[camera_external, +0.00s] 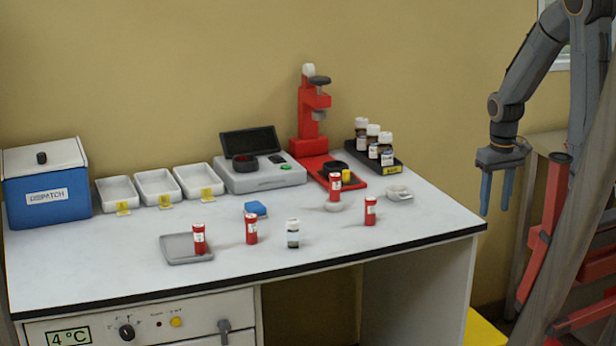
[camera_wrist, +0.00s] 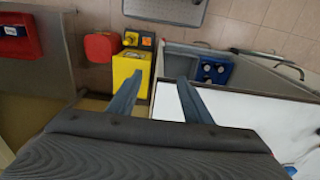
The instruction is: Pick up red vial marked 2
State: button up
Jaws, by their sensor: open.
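Several red vials with white labels stand upright on the white bench (camera_external: 120,260). One red vial (camera_external: 199,240) is on a small grey tray (camera_external: 178,249) at the left, and another (camera_external: 251,228) is on the bench to its right. A third (camera_external: 370,211) is near the right front, and another (camera_external: 335,187) stands on a small round pale base behind it. The numbers are too small to read, so I cannot tell which is marked 2. My gripper (camera_external: 497,190) is open and empty, pointing down beyond the bench's right end. Its fingers also show in the wrist view (camera_wrist: 159,82), with no vial between them.
A red press (camera_external: 312,125), a rack of bottles (camera_external: 385,170), a scale (camera_external: 262,180), white trays (camera_external: 158,187) and a blue box (camera_external: 48,190) line the back. The wrist view shows a yellow box (camera_wrist: 130,74).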

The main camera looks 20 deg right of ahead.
notch_tip(320, 180, up, 11)
jog(key=w+a+r+m+y+p, duration=0.1)
jog(key=w+a+r+m+p, duration=0.2)
jog(key=w+a, duration=0.6)
jog(key=m+y+p, duration=0.4)
jog(key=m+p, duration=0.1)
jog(key=m, duration=1.1)
send_over(253, 216)
jog(key=d, duration=0.2)
notch_tip(253, 216, down, 3)
jog(key=shift+s+d+f+p+x, duration=0.15)
jog(key=shift+d+p+x, duration=0.3)
jog(key=shift+x, duration=1.55)
jog(key=shift+d+f+p+x, duration=0.25)
jog(key=shift+d+p+x, duration=0.15)
jog(key=shift+x, duration=1.6)
jog(key=shift+s+d+f+p+x, duration=0.15)
jog(key=shift+d+p+x, duration=0.3)
jog(key=shift+x, duration=1.55)
jog(key=shift+w, duration=0.15)
jog(key=c, duration=1.1)
